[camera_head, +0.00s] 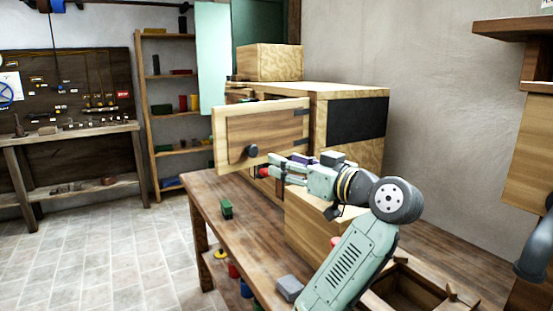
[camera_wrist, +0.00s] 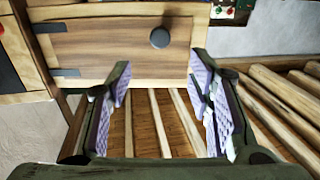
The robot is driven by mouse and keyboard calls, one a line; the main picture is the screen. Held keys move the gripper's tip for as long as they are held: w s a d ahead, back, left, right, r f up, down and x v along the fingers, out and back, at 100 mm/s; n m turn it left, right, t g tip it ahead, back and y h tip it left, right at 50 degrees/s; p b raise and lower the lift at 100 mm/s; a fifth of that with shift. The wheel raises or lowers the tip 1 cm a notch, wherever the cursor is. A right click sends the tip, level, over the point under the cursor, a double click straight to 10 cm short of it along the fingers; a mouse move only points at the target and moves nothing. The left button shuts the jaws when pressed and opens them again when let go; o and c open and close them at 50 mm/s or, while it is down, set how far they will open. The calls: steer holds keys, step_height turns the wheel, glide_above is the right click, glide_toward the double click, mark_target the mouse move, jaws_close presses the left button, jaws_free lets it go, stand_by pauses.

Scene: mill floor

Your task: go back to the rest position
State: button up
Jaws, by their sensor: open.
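My gripper (camera_head: 285,167) is stretched out over the table, beside the open wooden door (camera_head: 280,128) of a cabinet. In the wrist view the two purple-padded fingers of my gripper (camera_wrist: 162,98) stand wide apart with nothing between them. The door also shows in the wrist view (camera_wrist: 110,50), upright just beyond the fingertips, with its dark round knob (camera_wrist: 159,38) near the right edge. I cannot tell whether a finger touches the door. My arm reaches in from the lower right in the head view.
The wooden cabinet (camera_head: 350,92) stands on the table (camera_head: 232,240), with a wooden box (camera_head: 270,62) on top. A green block (camera_head: 226,209) and a grey block (camera_head: 290,288) lie on the table. An open wooden tray (camera_head: 415,290) is near my arm. Shelves (camera_head: 172,110) stand behind left.

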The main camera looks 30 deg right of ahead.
steer(key=shift+s+d, duration=0.1)
steer(key=shift+s, duration=0.4)
